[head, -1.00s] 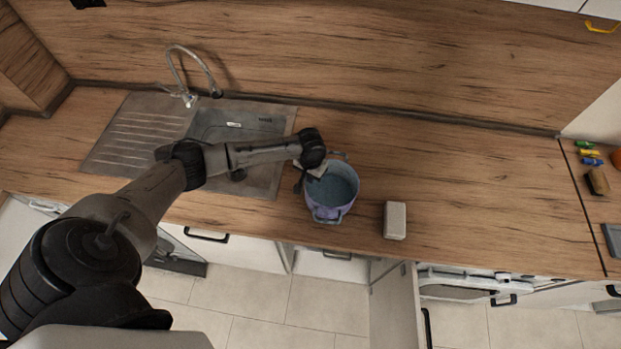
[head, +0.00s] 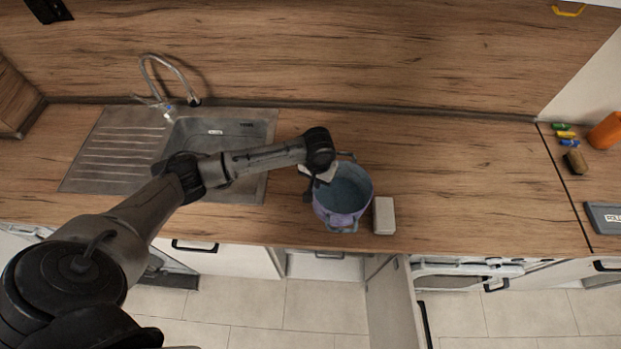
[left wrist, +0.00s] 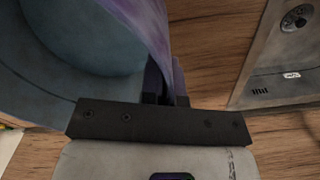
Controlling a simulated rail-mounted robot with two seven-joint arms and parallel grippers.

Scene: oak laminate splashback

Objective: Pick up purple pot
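The purple pot (head: 342,220) has a blue-grey inside and two handles. In the head view it is upright at the counter's front, right of the sink. In the left wrist view its wall (left wrist: 135,20) runs down between the two dark fingers of my left gripper (left wrist: 167,85). My left gripper (head: 318,185) is at the pot's left rim in the head view and appears shut on the wall, one finger inside and one outside. The pot's underside is hidden, so any gap to the counter cannot be seen. My right gripper is not in view.
A small pale block (head: 384,216) stands close at the pot's right. The sink (head: 225,130) with its tap (head: 170,75) is at the left. A cabinet door (head: 392,300) stands open below the front edge.

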